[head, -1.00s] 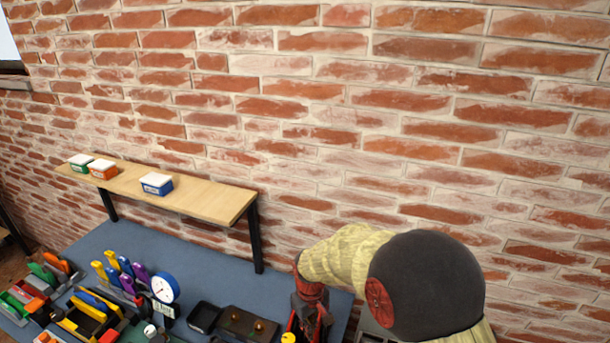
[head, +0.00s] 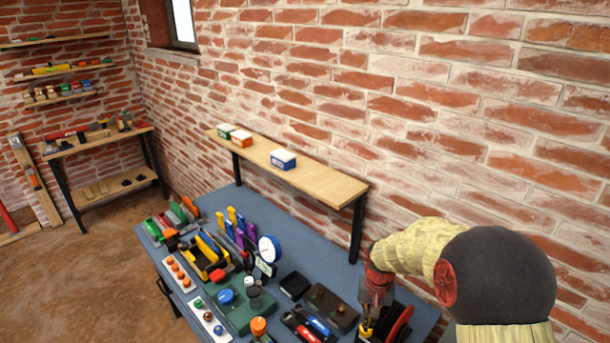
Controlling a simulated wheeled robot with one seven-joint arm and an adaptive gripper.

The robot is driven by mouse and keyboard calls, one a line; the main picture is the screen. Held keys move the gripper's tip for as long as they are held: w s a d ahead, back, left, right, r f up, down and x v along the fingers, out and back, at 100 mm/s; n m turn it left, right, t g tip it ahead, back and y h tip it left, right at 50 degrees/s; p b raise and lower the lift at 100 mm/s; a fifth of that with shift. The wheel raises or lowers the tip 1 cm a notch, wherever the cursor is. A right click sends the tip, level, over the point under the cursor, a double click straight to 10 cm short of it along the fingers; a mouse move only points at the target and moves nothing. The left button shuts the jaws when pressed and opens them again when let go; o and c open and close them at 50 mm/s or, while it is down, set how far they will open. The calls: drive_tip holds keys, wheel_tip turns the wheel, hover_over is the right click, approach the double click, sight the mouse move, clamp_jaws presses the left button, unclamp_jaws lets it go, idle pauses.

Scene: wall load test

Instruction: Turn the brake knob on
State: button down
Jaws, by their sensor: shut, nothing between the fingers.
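My arm comes in from the right, and my gripper (head: 372,312) points down over the near right part of the blue-grey workbench (head: 415,301). It is shut with nothing held, though its fingertips are small and partly hard to make out. No part is clearly recognisable as the brake knob.
A dark box with brass knobs (head: 330,305), red and blue-handled tools (head: 315,325), an orange knob (head: 258,325) and a dial gauge (head: 269,249) crowd the bench left of the gripper. A wooden shelf (head: 320,182) with small boxes stands above the bench's back edge.

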drive_tip(key=shift+m, duration=0.3)
drive_tip(key=shift+d+f+b, duration=0.1)
drive_tip(key=shift+f+b, duration=1.95)
drive_tip(key=shift+f, duration=1.35)
drive_tip(key=shift+s+f, duration=0.15)
drive_tip(key=shift+s, duration=0.05)
drive_tip(key=shift+s+f, duration=0.1)
drive_tip(key=shift+f, duration=0.1)
drive_tip(key=shift+a+f+p, duration=0.1)
drive_tip(key=shift+a+p, duration=0.1)
drive_tip(key=shift+p, duration=0.15)
drive_tip(key=shift+s, duration=0.25)
wheel_tip(320, 180, up, 7)
drive_tip(key=p, duration=0.4)
hover_over(367, 334)
drive_tip(key=s+a, duration=0.1)
drive_tip(key=s, duration=0.1)
drive_tip(key=shift+a+f, duration=0.1)
drive_tip(key=shift+f, duration=0.05)
